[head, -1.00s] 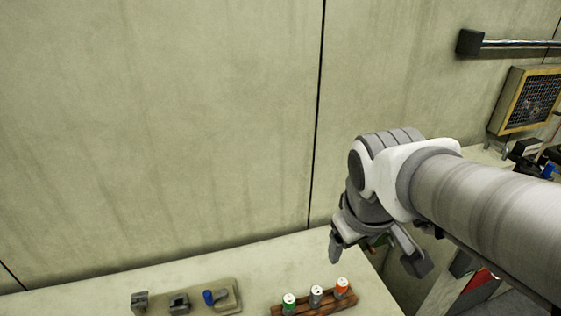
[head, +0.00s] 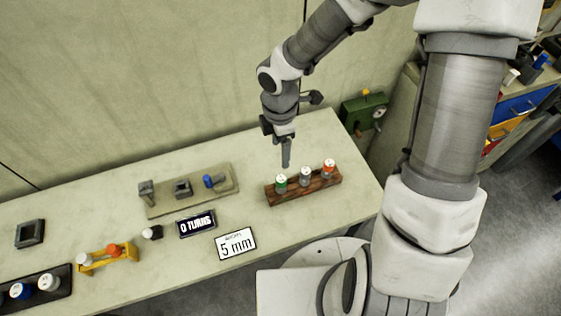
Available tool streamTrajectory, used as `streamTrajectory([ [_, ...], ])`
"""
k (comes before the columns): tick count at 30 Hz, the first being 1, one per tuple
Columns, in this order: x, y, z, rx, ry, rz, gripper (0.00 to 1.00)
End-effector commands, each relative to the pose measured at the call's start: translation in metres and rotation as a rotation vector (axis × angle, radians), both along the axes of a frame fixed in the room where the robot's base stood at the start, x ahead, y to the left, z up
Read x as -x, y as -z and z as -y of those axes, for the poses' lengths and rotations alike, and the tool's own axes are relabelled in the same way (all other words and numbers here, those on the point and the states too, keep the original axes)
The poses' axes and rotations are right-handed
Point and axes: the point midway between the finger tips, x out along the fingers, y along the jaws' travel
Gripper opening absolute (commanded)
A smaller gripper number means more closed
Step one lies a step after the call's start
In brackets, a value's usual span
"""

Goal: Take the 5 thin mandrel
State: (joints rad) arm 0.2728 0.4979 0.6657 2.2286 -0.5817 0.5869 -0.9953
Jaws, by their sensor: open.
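A brown wooden rack (head: 318,190) on the bench holds three upright capped pieces, which look like the mandrels. One has a green and white cap (head: 281,182), one a white-grey cap (head: 305,175) and one an orange and white cap (head: 329,167). Their markings are too small to read, so I cannot tell which is the 5. A sign (head: 236,243) in front reads "5 mm". My gripper (head: 286,158) points down, open and empty. In the picture its fingers, seen nearly edge-on, end just above the green-capped piece; no contact shows.
A tan fixture plate (head: 160,208) with grey blocks and a blue knob lies left of the rack. A "0 TURNS" display (head: 196,223), a yellow holder (head: 90,265) and a black tray (head: 62,280) stand farther left. A wall rises behind the bench.

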Motion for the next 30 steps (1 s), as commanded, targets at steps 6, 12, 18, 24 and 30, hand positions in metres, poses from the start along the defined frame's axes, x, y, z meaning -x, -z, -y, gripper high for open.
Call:
streamTrajectory([
  [6, 0.001, 0.025, -0.004, -0.010, -0.031, -0.008, 0.77],
  [12, 0.002, 0.070, -0.004, -0.009, -0.030, -0.010, 0.77],
  [18, 0.002, 0.109, -0.004, -0.009, -0.028, -0.009, 0.77],
  [24, 0.000, 0.125, -0.003, -0.008, -0.025, -0.005, 0.77],
  [30, 0.003, 0.146, 0.000, -0.007, -0.027, -0.008, 0.77],
])
